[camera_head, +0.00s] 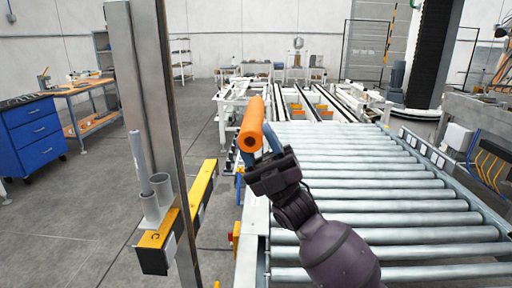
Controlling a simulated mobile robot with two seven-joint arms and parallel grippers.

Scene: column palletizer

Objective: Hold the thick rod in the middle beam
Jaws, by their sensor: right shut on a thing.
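An orange rod (251,125), thick and with a dark hole in its near end, is held up left of the rollers. My right gripper (258,148) is shut on it, with its blue fingers around the rod. A yellow beam (203,187) with a black end runs beside a metal post, left of the gripper. Two grey tube holders (162,187) stand on the beam's near end. A thinner grey rod (138,158) stands upright in the left holder; the right holder looks empty. The orange rod is apart from the beam. My left gripper is out of view.
A grey metal post (150,90) rises in front of the beam. A roller conveyor (370,190) fills the right side below my arm. A blue drawer cabinet (35,135) and a workbench (85,87) stand at the left. The floor between is clear.

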